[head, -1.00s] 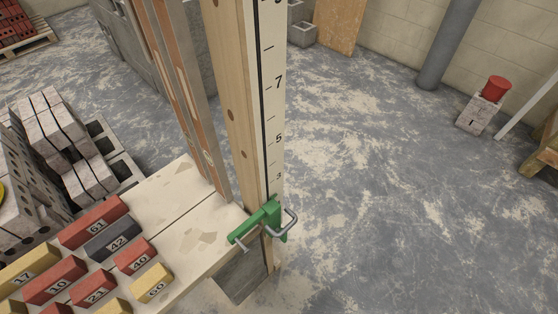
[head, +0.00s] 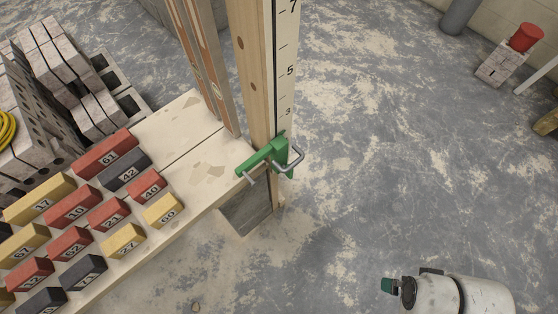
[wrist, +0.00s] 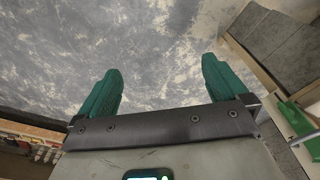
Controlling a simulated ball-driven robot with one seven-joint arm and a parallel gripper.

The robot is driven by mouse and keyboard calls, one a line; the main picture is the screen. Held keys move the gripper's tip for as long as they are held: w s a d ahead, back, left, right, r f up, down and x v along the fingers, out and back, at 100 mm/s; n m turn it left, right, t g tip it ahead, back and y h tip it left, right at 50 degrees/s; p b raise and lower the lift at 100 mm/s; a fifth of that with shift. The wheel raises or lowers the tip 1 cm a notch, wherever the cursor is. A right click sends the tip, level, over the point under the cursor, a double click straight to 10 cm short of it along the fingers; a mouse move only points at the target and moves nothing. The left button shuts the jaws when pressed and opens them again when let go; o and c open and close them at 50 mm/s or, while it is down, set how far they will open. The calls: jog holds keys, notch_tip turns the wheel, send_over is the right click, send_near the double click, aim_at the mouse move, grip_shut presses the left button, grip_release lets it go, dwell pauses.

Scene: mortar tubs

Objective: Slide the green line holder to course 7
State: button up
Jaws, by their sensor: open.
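The green line holder (head: 279,152) sits on the upright wooden pole (head: 249,75), just below the 3 mark on its numbered strip (head: 286,72). A metal loop sticks out from its right side and a screw handle from its front. The 7 mark is at the top edge of the head view, partly cut off. Part of a green piece, likely the holder, shows at the right edge of the wrist view (wrist: 296,117). My gripper (wrist: 160,82) is open and empty, its two green fingers apart over the floor. One green fingertip shows low right in the head view (head: 388,286), apart from the holder.
A plank bench (head: 205,150) with numbered red, yellow and dark blocks stands left of the pole. A long level (head: 208,75) leans beside the pole. Grey bricks (head: 65,75) are stacked at the left. Open floor (head: 400,170) lies right of the pole.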

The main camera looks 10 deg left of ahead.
aim_at(294, 162)
jog(key=shift+c, duration=0.3)
